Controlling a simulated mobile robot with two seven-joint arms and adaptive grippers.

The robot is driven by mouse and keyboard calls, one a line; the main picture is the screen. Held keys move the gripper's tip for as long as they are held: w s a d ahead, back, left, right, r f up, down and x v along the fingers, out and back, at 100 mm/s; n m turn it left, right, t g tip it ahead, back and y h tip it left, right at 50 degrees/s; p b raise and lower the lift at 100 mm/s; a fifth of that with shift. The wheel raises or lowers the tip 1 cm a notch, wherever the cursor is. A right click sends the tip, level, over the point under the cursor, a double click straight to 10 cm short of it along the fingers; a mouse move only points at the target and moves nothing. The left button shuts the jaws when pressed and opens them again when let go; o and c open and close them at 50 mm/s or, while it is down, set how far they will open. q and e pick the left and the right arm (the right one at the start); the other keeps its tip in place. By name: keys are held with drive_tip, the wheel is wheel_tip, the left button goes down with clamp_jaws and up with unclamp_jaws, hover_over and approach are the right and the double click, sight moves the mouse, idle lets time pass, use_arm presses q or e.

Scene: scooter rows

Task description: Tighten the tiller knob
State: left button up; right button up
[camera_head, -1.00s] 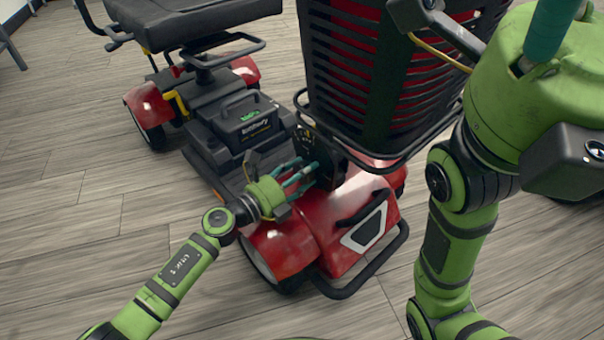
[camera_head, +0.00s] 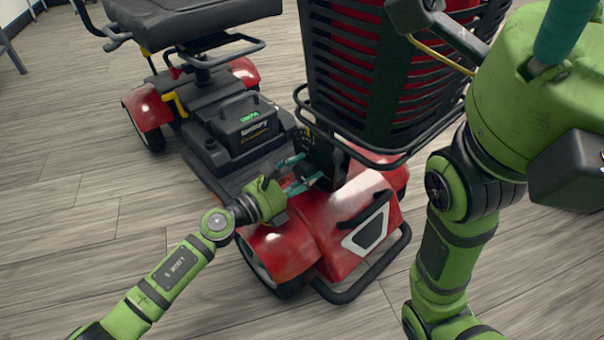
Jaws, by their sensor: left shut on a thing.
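A red and black mobility scooter stands in the middle of the head camera view, with its black tiller (camera_head: 325,150) rising from the red front cover. My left gripper (camera_head: 318,170) reaches in from the left at the base of the tiller. Its teal fingers are shut on the tiller knob there, one finger above the other. The knob itself is hidden between the fingers and is too small to make out. My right gripper (camera_head: 562,32) is close to the camera at the upper right. One teal finger shows and its tips are cut off by the frame.
A large black basket (camera_head: 385,75) hangs over the tiller, close above my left gripper. The black seat (camera_head: 190,18) and the battery box (camera_head: 245,120) are behind, to the left. Wood-look floor (camera_head: 80,210) is clear at left.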

use_arm(q)
drive_tip(key=shift+d, duration=0.1)
idle(0.4)
drive_tip(key=o, duration=1.2)
drive_tip(key=shift+f, duration=0.1)
drive_tip(key=shift+c, duration=0.2)
drive_tip(key=v, duration=1.2)
